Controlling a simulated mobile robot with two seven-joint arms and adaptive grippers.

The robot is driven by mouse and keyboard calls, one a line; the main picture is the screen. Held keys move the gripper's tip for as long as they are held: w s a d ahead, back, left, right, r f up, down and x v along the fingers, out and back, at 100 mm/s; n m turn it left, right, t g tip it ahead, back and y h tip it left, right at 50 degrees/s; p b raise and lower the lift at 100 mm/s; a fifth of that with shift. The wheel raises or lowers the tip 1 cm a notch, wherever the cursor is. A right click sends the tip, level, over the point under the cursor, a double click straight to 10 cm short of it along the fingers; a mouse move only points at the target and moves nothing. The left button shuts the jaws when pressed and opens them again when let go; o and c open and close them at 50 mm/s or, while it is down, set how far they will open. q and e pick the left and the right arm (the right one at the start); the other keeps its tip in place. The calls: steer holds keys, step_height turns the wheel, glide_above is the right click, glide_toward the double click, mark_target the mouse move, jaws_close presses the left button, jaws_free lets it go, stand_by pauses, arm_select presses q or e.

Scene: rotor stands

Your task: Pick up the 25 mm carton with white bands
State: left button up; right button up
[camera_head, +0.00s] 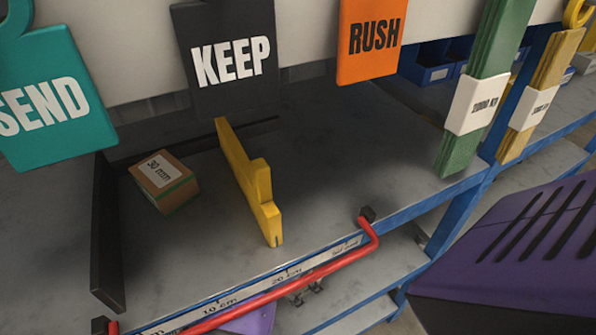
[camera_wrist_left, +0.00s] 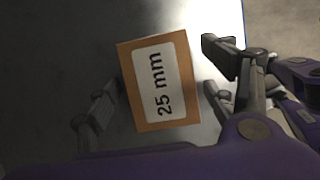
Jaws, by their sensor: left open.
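A brown carton (camera_wrist_left: 182,113) with a white label reading "25 mm" shows in the left wrist view, lying between the spread fingers of my left gripper (camera_wrist_left: 155,95). The fingers are open and do not appear to grip it. No white bands can be made out from this angle. In the head view, part of my left gripper (camera_head: 308,292) shows below the red rail, at the lower shelf level. The 25 mm carton is not visible there. My right gripper is not in view.
A brown "30 mm" carton (camera_head: 166,183) with green bands sits on the upper shelf between a black divider (camera_head: 108,235) and a yellow divider (camera_head: 250,185). A red rail (camera_head: 290,288) runs along the front edge. SEND, KEEP and RUSH signs hang above.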

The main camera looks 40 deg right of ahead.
arm_select(q)
steer(key=shift+f+p, duration=0.2)
steer(key=shift+p, duration=0.25)
stand_by(0.6)
steer(key=shift+c, duration=0.3)
steer(key=c, duration=1.4)
steer(key=shift+o, duration=0.2)
